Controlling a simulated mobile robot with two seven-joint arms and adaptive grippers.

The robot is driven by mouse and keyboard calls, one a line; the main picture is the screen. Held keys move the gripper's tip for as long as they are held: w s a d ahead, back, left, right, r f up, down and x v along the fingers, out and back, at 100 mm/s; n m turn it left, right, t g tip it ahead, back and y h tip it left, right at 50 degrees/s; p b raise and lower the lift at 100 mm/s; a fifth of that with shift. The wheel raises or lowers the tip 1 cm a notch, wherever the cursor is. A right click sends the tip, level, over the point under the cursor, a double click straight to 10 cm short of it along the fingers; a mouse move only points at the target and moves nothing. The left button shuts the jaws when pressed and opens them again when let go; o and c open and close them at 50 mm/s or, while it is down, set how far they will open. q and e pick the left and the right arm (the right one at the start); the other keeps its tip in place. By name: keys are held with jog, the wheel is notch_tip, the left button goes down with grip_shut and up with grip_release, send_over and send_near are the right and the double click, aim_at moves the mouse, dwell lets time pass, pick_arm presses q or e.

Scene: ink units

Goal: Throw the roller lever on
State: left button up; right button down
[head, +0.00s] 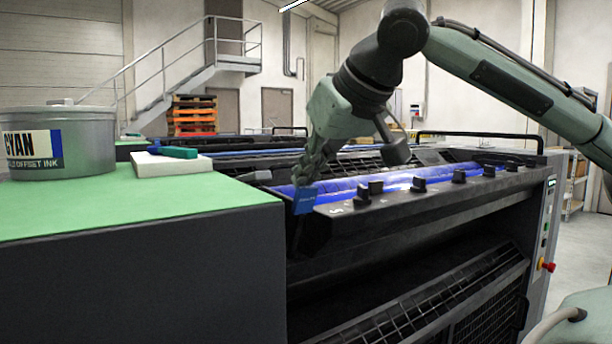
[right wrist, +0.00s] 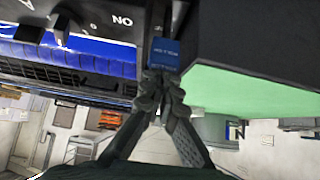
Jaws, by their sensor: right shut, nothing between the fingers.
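The roller lever has a blue end block (head: 305,199) at the left end of the press's black front rail. The block also shows at the top of the right wrist view (right wrist: 165,53), with small pale lettering. My right gripper (head: 304,182) is shut and empty, its fingertips right at the block, seemingly touching it. In the right wrist view its closed fingertips (right wrist: 160,76) hide part of the block's near edge. White letters reading "NO", probably an upside-down "ON" mark (right wrist: 122,20), are on the black rail beside it. My left gripper is not in view.
A green-topped dark cabinet (head: 130,208) stands just left of the lever, carrying an ink tin (head: 85,155) and a white block (head: 170,165). Several black knobs (head: 459,176) line the rail. A blue roller (head: 400,182) lies behind it.

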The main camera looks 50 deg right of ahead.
jog(key=shift+s+a+f, duration=0.15)
jog(key=shift+s+f, duration=0.1)
jog(key=shift+s+r, duration=0.1)
jog(key=shift+r, duration=0.15)
jog(key=v, duration=1.1)
jog(key=shift+r, duration=0.3)
